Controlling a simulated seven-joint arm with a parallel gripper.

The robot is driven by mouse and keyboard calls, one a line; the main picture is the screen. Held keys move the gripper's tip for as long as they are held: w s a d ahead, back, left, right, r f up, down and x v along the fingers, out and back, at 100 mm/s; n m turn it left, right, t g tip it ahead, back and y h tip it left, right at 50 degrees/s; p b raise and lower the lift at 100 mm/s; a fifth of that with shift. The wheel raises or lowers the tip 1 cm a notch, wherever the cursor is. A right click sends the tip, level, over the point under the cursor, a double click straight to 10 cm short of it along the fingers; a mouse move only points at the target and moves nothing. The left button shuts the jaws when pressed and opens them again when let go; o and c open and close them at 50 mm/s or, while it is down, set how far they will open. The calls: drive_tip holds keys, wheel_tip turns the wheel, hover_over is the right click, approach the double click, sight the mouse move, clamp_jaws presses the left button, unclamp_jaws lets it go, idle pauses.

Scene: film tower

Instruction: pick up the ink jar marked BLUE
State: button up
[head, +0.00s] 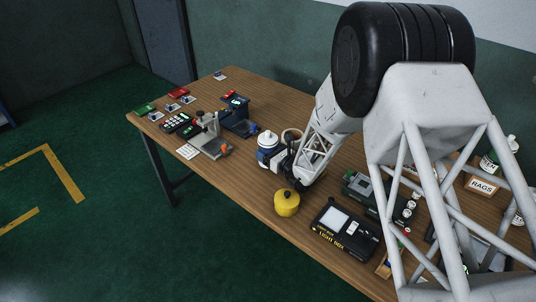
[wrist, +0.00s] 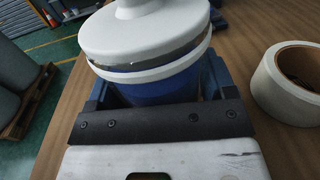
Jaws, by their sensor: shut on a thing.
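The blue ink jar (head: 268,142) has a white lid with a knob and stands in the middle of the table area in the head view. In the wrist view the jar (wrist: 155,88) fills the top middle, its blue body below the white lid. My gripper (head: 276,161) is at the jar's near right side in the head view. In the wrist view my gripper (wrist: 160,100) has a blue finger on each side of the jar and is shut on it. No BLUE marking is readable. The jar's base is hidden, so I cannot tell whether it touches the table.
A tape roll (wrist: 288,80) lies close to the right of the jar. A metal device (head: 210,140) stands to the left. Bare wood (head: 240,170) lies left of the yellow jar.

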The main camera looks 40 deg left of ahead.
sight(268, 131)
drive_tip(key=shift+r, duration=0.15)
drive_tip(key=shift+r, duration=4.9)
